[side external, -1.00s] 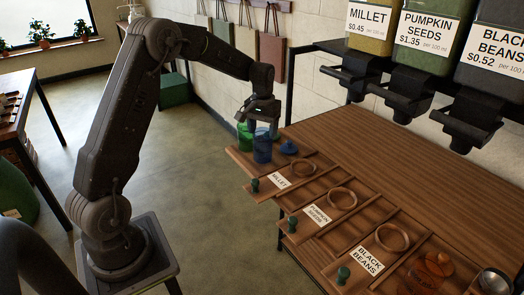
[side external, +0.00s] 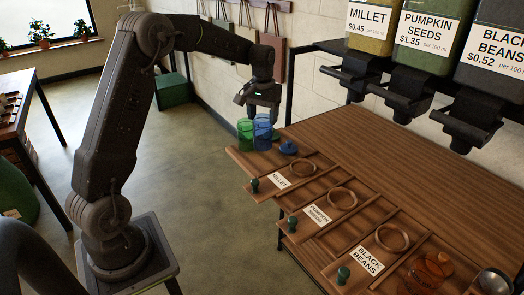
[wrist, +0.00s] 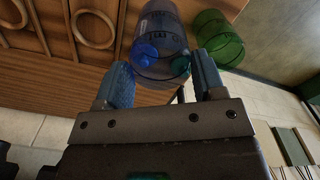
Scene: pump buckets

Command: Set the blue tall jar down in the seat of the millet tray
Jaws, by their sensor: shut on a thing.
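The blue tall jar (side external: 262,133) is a clear blue cylinder, held upright above the left end of the wooden tray shelf. My gripper (side external: 262,112) is shut on it from above. In the wrist view the jar (wrist: 160,45) sits between the two fingers of my gripper (wrist: 160,85). The millet tray (side external: 270,172) lies right of the jar, with a MILLET label and a round wooden ring, its seat (side external: 303,168). The seat is empty. The jar is left of this tray and apart from it.
A green jar (side external: 245,133) stands close left of the blue jar, and a blue lid (side external: 287,146) lies to its right. Pumpkin seeds (side external: 342,198) and black beans (side external: 392,236) rings follow. Dark dispensers (side external: 352,72) hang above the table's back.

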